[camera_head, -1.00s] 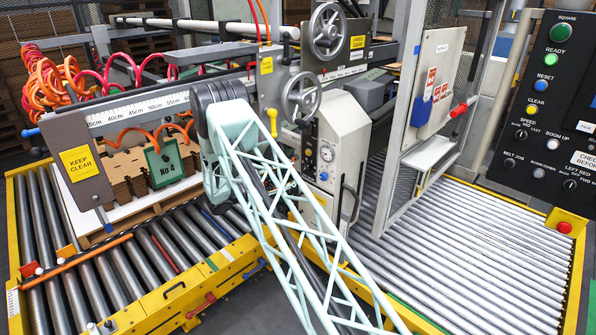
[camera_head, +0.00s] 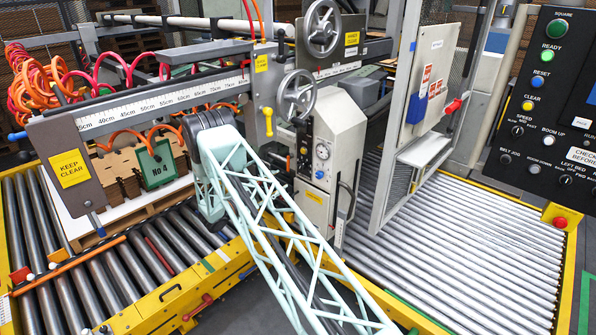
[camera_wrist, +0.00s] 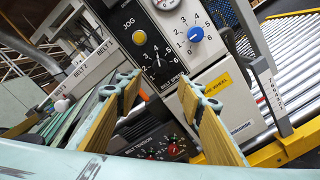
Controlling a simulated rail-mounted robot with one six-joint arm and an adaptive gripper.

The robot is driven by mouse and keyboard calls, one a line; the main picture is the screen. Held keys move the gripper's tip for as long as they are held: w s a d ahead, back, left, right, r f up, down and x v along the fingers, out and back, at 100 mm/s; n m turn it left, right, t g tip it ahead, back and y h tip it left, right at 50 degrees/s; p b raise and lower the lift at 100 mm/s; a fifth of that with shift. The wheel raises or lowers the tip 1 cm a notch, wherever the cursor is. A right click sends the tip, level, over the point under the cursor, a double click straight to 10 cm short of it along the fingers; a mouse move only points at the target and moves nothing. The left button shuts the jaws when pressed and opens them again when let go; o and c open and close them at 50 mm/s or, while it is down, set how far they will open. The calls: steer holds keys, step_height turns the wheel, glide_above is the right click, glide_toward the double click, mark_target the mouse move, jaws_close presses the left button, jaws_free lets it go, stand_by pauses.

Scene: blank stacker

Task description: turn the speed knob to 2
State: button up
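In the wrist view a black panel on a pale cabinet (camera_wrist: 243,100) carries a black numbered dial knob (camera_wrist: 158,60) with a label that seems to read "BELT SPEED". To its right is a blue knob (camera_wrist: 196,34) with its own number scale. I cannot read either setting surely. My gripper (camera_wrist: 160,86) is open and empty, its yellow-padded fingers spread below the black dial and apart from the knobs. The cabinet (camera_head: 318,205) also shows in the head view, with the blue knob (camera_head: 321,174); my gripper is hidden there. Another small knob marked SPEED (camera_head: 518,130) is on the black panel at right.
A yellow button (camera_wrist: 139,37) by "JOG" and a gauge sit above the dials. A lower black panel (camera_wrist: 165,147) has red-marked knobs. A handwheel (camera_head: 298,95) and yellow handle stand beside the cabinet. Rollers (camera_head: 460,250) lie to its right.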

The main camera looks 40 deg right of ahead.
mark_target(299, 169)
steer(key=shift+d, duration=0.1)
steer(key=shift+w+d+b, duration=0.2)
steer(key=shift+w+d, duration=0.1)
steer(key=shift+d, duration=1.95)
steer(key=shift+w+d+b, duration=0.15)
steer(key=shift+w+d, duration=0.15)
steer(key=shift+d, duration=1.9)
steer(key=shift+w+d+b, duration=0.2)
steer(key=shift+w+d, duration=0.1)
steer(key=shift+d, duration=1.95)
steer(key=shift+c, duration=0.7)
steer(key=c, duration=0.7)
